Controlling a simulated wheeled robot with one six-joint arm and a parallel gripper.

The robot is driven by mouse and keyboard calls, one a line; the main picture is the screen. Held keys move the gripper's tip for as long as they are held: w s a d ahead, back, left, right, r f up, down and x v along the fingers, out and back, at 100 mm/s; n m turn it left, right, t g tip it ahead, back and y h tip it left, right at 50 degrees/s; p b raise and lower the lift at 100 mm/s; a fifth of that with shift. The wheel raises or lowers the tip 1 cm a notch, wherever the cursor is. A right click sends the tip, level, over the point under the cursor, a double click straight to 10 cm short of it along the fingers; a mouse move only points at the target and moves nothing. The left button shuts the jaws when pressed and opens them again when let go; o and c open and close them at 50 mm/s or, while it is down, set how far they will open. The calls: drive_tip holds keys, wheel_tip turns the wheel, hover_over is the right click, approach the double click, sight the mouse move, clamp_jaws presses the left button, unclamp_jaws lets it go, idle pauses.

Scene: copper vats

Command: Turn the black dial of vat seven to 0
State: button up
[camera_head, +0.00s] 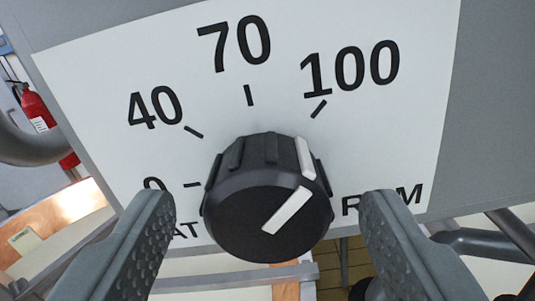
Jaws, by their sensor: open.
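The black dial (265,205) is a ribbed round knob on a white scale plate (95,75). Its white pointer line points up and right, towards the 100 mark (318,109). The scale reads 0, 40, 70 and 100 from lower left to upper right. The 0 (153,183) is partly hidden by my left finger, but its tick (192,185) shows left of the dial. My gripper (266,203) is open, with one grey finger on each side of the dial and a visible gap on both sides. The vat's number is hidden.
The plate is on a grey panel (490,110). Grey pipes (480,243) pass at the lower right, and a thick pipe (30,145) at the left edge. A red fire extinguisher (38,112) and a copper surface (65,215) show beyond the plate at left.

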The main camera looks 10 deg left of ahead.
drive_tip(key=shift+w, duration=0.9)
drive_tip(key=c, duration=1)
